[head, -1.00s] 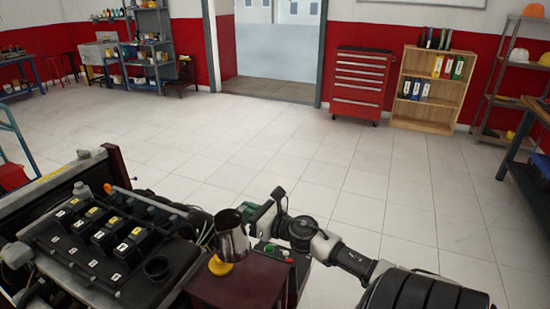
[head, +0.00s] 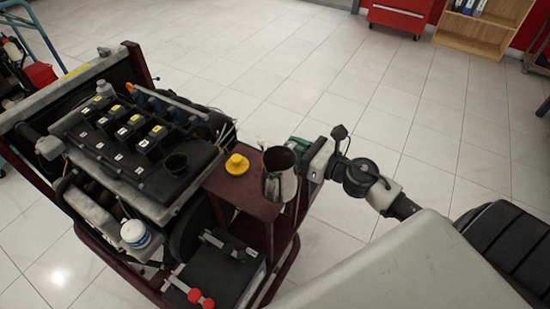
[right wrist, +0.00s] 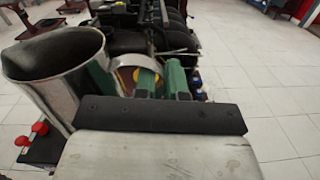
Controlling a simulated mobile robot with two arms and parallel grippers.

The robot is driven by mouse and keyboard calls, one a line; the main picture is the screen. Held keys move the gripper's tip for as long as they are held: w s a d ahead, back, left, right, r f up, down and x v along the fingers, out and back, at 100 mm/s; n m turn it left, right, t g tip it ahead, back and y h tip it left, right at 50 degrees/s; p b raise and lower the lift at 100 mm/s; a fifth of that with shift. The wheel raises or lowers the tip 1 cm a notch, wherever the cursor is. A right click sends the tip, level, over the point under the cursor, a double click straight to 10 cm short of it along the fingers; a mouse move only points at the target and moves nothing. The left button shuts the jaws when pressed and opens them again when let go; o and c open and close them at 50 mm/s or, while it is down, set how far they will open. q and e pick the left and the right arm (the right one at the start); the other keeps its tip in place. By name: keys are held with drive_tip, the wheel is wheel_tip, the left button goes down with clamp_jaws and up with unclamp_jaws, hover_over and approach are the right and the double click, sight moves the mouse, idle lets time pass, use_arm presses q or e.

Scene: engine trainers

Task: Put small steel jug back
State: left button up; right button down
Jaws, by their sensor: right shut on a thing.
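The small steel jug (head: 280,178) is upright in the head view, at the right end of the dark red stand beside the engine. It also shows large at the left of the right wrist view (right wrist: 62,72). My right gripper (head: 300,152) comes in from the right and is shut on the jug, at its handle side. Its green fingers (right wrist: 162,82) show in the right wrist view next to a curved steel band. I cannot tell whether the jug's base touches the stand. My left gripper is out of view.
A yellow cap (head: 237,165) sits on the dark red stand (head: 232,186), left of the jug. The engine (head: 130,140) fills the left. A black battery (head: 225,268) with red terminals is below. Tiled floor (head: 330,75) is open behind.

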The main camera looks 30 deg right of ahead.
drive_tip(key=shift+w+a+f, duration=0.45)
drive_tip(key=shift+w+f, duration=0.3)
drive_tip(key=shift+f, duration=0.45)
drive_tip(key=shift+w+a+f, duration=0.5)
drive_tip(key=shift+w+f, duration=0.3)
drive_tip(key=shift+f, duration=0.35)
drive_tip(key=shift+w+a+f, duration=0.45)
drive_tip(key=shift+w+f, duration=0.3)
drive_tip(key=shift+f, duration=0.45)
drive_tip(key=shift+f+b, duration=0.15)
drive_tip(key=shift+b, duration=0.15)
drive_tip(key=c, duration=1.2)
unclamp_jaws()
